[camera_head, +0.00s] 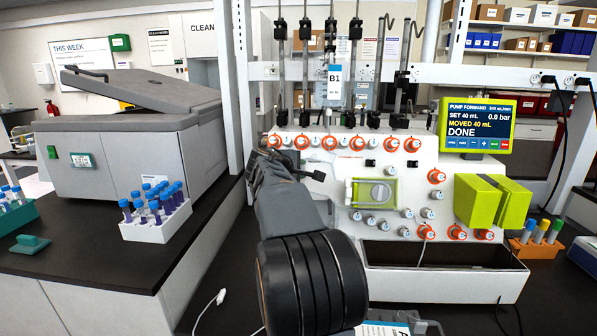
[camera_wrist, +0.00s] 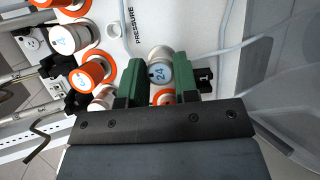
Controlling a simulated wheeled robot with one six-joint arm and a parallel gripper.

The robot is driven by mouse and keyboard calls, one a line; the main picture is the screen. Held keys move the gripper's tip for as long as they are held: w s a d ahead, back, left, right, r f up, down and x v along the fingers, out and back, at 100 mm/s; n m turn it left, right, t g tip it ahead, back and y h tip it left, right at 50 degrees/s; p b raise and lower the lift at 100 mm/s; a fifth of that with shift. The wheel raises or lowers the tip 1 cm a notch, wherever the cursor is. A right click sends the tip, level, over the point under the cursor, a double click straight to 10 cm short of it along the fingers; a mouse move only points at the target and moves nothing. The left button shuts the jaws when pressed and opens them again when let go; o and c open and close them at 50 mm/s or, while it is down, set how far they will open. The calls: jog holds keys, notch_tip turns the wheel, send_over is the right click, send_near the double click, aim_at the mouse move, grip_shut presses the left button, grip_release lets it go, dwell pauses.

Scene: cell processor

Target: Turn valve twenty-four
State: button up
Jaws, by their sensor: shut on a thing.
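Valve twenty-four (camera_wrist: 160,73) is a pale round knob with a blue cap marked 24. In the wrist view it sits between the two green fingers of my gripper (camera_wrist: 159,66), which are shut on its sides. The number reads tilted in that view. In the head view my dark arm reaches up to the left side of the white processor panel (camera_head: 340,210). There the arm hides the valve and the fingertips.
Orange-ringed knobs (camera_head: 357,143) line the top of the panel, with several pale knobs lower down. In the wrist view a knob marked 4 (camera_wrist: 66,40) and orange knobs (camera_wrist: 92,72) crowd the left. Thin tubing crosses the upper right. The pump screen (camera_head: 478,125) reads DONE.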

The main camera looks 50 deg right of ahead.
dwell(0.3)
jog(key=o, duration=0.9)
jog(key=v, duration=1.3)
jog(key=shift+a+r, duration=0.2)
jog(key=shift+a, duration=0.15)
